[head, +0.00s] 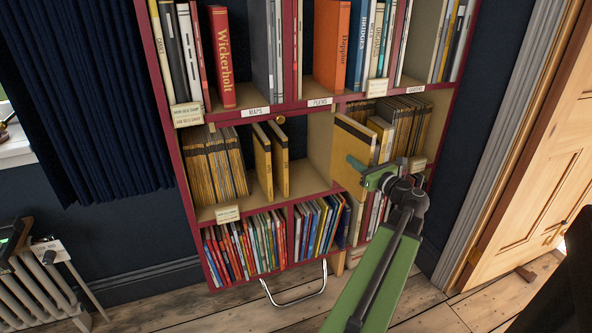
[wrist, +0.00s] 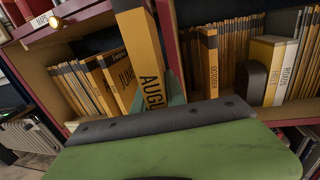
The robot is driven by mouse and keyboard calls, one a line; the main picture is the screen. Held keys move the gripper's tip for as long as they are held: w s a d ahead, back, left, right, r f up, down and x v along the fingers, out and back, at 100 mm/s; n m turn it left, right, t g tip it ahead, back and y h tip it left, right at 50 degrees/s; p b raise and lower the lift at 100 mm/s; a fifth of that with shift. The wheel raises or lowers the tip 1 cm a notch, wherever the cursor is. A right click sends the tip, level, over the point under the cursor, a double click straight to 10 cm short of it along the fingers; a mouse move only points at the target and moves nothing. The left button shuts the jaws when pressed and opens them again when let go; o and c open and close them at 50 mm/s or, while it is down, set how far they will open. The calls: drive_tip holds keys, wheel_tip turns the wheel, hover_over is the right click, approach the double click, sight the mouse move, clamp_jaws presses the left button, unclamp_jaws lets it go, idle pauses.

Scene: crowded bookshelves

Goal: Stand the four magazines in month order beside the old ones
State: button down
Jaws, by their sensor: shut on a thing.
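My gripper (head: 366,172) is shut on a yellow magazine (head: 350,143) with a dark top band, held upright in front of the shelf near the divider. In the wrist view its spine (wrist: 141,58) reads "AUGU", with the rest hidden by my gripper (wrist: 176,90). Two similar magazines, one nearer the old ones (head: 262,162) and one to its right (head: 280,160), stand leaning in the left compartment. One spine (wrist: 124,78) there begins "JU". The old magazines (head: 213,166) stand packed at that compartment's left. An "OCTOBER" magazine (wrist: 210,64) stands in the right compartment.
A red-edged divider (wrist: 172,40) separates the two compartments. Bare shelf board (head: 308,180) lies right of the two leaning magazines. The right compartment holds more yellow spines (head: 412,122) and a dark bookend (wrist: 250,82). Books fill the shelves above and below.

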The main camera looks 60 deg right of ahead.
sight(340, 165)
drive_tip(key=w+f+b, duration=0.2)
drive_tip(key=w, duration=0.1)
drive_tip(key=w+f, duration=0.2)
drive_tip(key=shift+w+d+b, duration=0.15)
drive_tip(key=shift+w+b, duration=0.1)
drive_tip(key=shift+b, duration=0.15)
drive_tip(key=w+d+f+m+g+h+b, duration=0.1)
drive_tip(key=w+f+m+h+b, duration=0.1)
drive_tip(key=w, duration=1.6)
drive_tip(key=shift+w+f+g+h+b, duration=0.3)
drive_tip(key=shift+f+h+b, duration=0.1)
drive_tip(key=shift+f, duration=0.15)
drive_tip(key=shift+d+f, duration=0.1)
drive_tip(key=shift+f, duration=0.15)
drive_tip(key=c, duration=1.3)
unclamp_jaws()
drive_tip(key=shift+s, duration=0.1)
